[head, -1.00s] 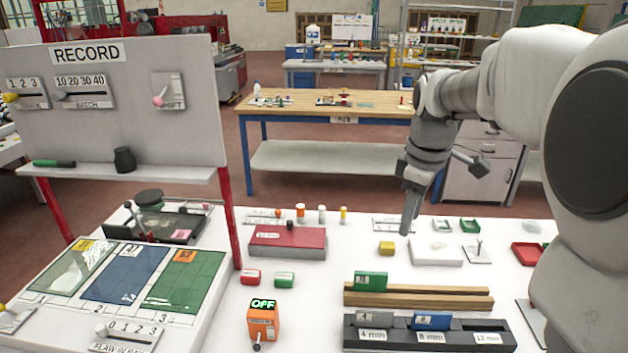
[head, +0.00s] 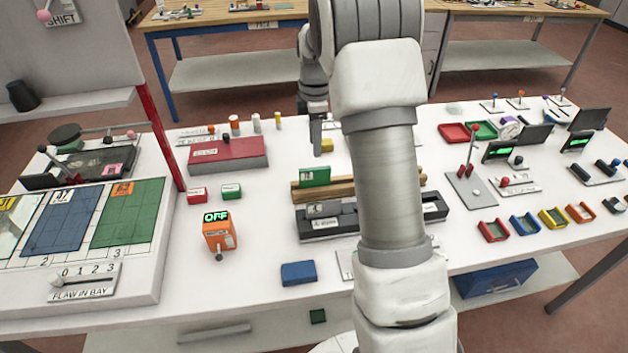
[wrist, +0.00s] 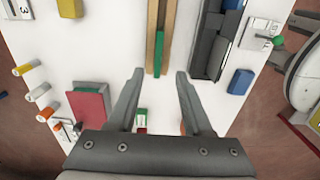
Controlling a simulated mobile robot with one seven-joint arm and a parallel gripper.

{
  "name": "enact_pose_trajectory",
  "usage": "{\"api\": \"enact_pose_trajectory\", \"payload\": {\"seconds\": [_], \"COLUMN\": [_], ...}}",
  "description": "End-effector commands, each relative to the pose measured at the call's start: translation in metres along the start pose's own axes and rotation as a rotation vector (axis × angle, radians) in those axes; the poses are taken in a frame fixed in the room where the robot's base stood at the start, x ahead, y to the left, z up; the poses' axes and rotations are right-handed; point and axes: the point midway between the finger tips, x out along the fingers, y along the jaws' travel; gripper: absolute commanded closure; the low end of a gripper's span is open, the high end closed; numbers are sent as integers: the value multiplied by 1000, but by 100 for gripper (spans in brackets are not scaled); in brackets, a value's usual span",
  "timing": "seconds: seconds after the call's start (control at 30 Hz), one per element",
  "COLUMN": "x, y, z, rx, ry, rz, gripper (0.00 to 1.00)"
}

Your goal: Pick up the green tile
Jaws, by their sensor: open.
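The green tile (head: 314,176) stands on edge at the left part of the wooden rails (head: 340,187) in the head view. In the wrist view the green tile (wrist: 159,53) shows as a narrow strip between the two rails. My gripper (head: 316,138) points down behind the rails in the head view, empty. In the wrist view its two fingers are spread (wrist: 160,74), with the tile's strip just beyond and between their tips. The gap in height to the tile cannot be told. My arm hides the right part of the rails.
A dark slotted rack (head: 325,222) lies in front of the rails, partly hidden by my arm. A blue tile (head: 298,273) lies on the white table. A red box (head: 228,153), a yellow block (head: 327,145) and an orange OFF device (head: 218,233) stand nearby.

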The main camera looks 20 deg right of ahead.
Motion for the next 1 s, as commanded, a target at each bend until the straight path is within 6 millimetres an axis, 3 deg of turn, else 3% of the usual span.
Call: {"api": "enact_pose_trajectory", "payload": {"seconds": [0.2,0.43,0.7,1.0], "x": [38,53,91,98], "y": [0,0,2,3], "z": [0,0,0,0], "rx": [0,0,1,1], "ry": [0,0,0,0], "rz": [-2,-2,-2,1], "gripper": [50,50,50,50]}}
